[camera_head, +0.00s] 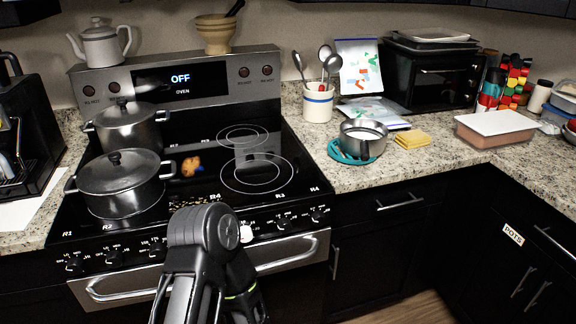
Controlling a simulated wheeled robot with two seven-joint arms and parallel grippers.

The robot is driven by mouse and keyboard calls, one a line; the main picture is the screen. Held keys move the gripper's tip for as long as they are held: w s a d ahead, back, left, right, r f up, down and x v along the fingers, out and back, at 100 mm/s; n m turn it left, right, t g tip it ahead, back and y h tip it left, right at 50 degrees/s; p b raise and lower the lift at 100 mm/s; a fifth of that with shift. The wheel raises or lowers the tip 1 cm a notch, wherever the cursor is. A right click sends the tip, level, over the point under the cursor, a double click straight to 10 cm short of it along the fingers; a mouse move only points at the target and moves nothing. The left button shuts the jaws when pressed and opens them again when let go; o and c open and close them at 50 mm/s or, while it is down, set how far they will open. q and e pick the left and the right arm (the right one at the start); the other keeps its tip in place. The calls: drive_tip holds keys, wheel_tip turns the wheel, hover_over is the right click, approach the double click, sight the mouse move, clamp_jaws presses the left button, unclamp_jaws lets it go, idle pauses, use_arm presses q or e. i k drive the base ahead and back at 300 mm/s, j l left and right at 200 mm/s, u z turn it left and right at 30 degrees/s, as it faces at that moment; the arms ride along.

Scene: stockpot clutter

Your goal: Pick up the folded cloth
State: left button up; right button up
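A yellow folded cloth (412,139) lies flat on the granite counter to the right of the stove. It is to the right of a metal pan (363,139) with a teal item (350,155) around its lower side. Nothing covers the cloth. One of my dark arms rises at the bottom middle, in front of the stove and well left of the cloth. I can make out no gripper fingers on it. No other arm shows.
A lidded stockpot (121,187) and a smaller pot (128,131) stand on the stove's left side, with a small orange item (191,167) beside them. A utensil crock (318,103) and a white-lidded container (495,128) stand on the counter. Bare counter lies in front of the cloth.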

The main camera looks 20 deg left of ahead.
sight(415, 139)
drive_tip(key=i+l+z, duration=0.25)
drive_tip(key=i+l, duration=0.4)
drive_tip(key=i+l+z, duration=0.25)
drive_tip(key=i+l, duration=0.3)
drive_tip(key=i, duration=0.1)
